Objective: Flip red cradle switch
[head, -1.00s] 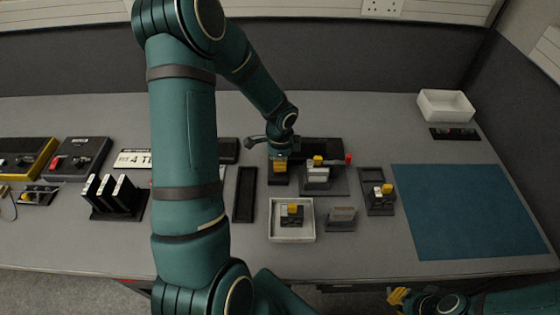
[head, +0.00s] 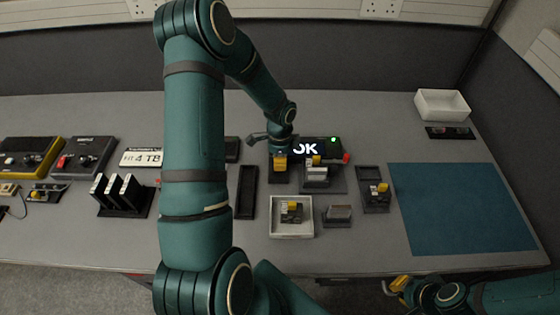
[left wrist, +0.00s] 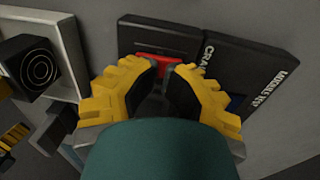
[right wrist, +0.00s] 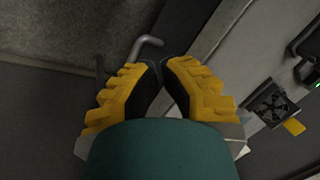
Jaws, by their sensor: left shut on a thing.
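The red switch (left wrist: 158,64) sits on a dark box, the cradle (left wrist: 185,42), whose label reads "CRA…" before my finger hides the rest. My left gripper (left wrist: 162,70) has its fingertips together at the red switch and covers part of it. In the head view my left gripper (head: 280,160) is at the back-middle of the bench; the switch is hidden there. A black display (head: 318,147) beside it shows a white "OK" and a green dot. My right gripper (head: 399,284) is off the bench's front edge, its fingertips (right wrist: 161,66) close together with nothing between them.
A box labelled "MODULE TEST" (left wrist: 262,82) adjoins the cradle. A white tray (head: 292,236) holds a small module. Black upright modules (head: 120,190) stand left of my arm. A blue mat (head: 460,210) lies clear at right, with an empty white bin (head: 443,104) behind.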

